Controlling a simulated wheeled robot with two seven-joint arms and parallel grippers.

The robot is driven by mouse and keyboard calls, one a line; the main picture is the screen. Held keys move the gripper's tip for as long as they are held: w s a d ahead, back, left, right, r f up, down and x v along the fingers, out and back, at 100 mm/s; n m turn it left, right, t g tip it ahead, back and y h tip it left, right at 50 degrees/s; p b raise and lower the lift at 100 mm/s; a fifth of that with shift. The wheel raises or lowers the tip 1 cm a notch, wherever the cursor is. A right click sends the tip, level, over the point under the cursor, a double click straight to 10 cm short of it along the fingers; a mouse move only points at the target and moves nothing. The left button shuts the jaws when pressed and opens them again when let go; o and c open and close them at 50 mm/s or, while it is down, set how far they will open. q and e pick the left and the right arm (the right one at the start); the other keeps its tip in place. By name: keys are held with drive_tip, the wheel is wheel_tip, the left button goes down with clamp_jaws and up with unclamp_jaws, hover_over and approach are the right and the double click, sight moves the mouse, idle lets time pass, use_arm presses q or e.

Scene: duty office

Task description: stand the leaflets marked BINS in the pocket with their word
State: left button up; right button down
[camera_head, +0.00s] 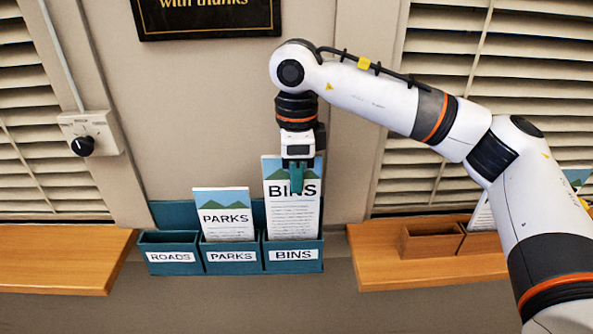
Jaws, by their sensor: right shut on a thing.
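My right gripper (297,180) is shut on a white leaflet marked BINS (279,219), with a green and blue top, gripping it near its upper edge. The leaflet is upright above the pocket labelled BINS (293,268), its lower end hidden behind the pocket's front wall. I cannot tell how deep it sits. A leaflet marked PARKS (225,219) stands in the pocket labelled PARKS (232,269). The pocket labelled ROADS (170,269) shows no leaflet. My left gripper is out of view.
A wooden holder (429,246) sits on the right shelf (400,274). Partly hidden leaflets (482,217) show behind my right arm. A bare wooden shelf (60,262) is at left. A dial (83,146) is on the wall, and a dark plaque (206,22) hangs above.

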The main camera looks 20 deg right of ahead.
sight(297, 197)
drive_tip(key=shift+f+b, duration=1.55)
drive_tip(key=shift+f, duration=0.9)
drive_tip(key=c, duration=1.5)
unclamp_jaws()
